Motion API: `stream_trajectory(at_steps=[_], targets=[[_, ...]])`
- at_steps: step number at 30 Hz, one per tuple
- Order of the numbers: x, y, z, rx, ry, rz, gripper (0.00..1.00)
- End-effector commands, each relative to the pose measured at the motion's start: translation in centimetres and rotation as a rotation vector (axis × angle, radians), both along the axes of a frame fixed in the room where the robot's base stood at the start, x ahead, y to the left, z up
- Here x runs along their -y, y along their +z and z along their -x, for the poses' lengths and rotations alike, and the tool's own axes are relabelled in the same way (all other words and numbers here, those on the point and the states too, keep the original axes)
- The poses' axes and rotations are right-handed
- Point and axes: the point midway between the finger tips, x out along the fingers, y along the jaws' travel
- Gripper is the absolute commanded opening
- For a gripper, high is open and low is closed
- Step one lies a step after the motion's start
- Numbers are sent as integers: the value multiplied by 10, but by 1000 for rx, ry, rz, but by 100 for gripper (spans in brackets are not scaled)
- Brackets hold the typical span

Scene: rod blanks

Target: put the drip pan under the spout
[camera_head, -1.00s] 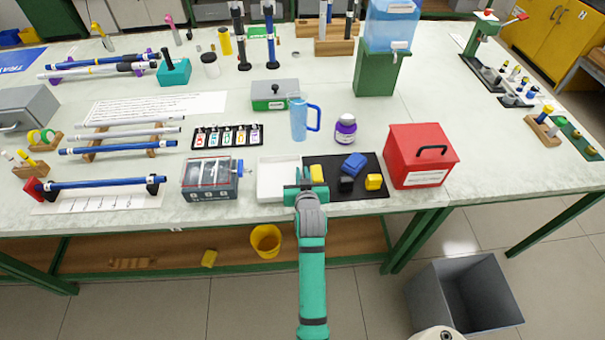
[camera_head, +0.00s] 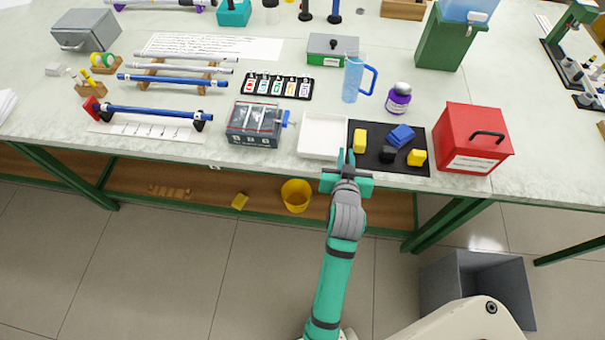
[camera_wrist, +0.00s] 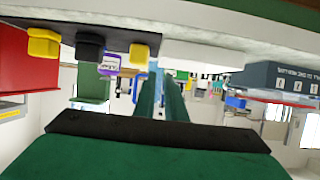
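A shallow white tray (camera_head: 324,137), which looks like the drip pan, lies flat and empty near the table's front edge. The spout is a small white tap (camera_head: 477,17) on the blue water container (camera_head: 466,8), which stands on a green stand (camera_head: 449,40) at the back right; its top is cut off. My gripper (camera_head: 346,157) is just in front of the table edge, by the tray's right front corner, apart from it. In the wrist view its two fingers (camera_wrist: 161,98) are close together with nothing between them. The tray's pale edge also shows there (camera_wrist: 200,55).
A black mat (camera_head: 417,137) with yellow, black and blue blocks lies right of the tray, then a red box (camera_head: 472,137). A grey clear-topped box (camera_head: 254,124) stands to its left. A blue jug (camera_head: 354,80) and purple-labelled jar (camera_head: 398,98) stand between tray and green stand.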

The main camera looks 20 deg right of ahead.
Motion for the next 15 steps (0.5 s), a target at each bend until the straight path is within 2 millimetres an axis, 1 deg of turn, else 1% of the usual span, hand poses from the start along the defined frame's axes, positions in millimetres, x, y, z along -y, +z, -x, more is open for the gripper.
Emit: stream_trajectory(at_steps=[4, 7, 8, 11, 15], targets=[[-2, -2, 1, -1, 2, 0, 11], [-15, -10, 4, 0, 15, 0, 11], [-22, -14, 6, -1, 23, 0, 11], [-53, -30, 17, 5, 55, 4, 11], [-104, -50, 41, 19, 113, 14, 11]])
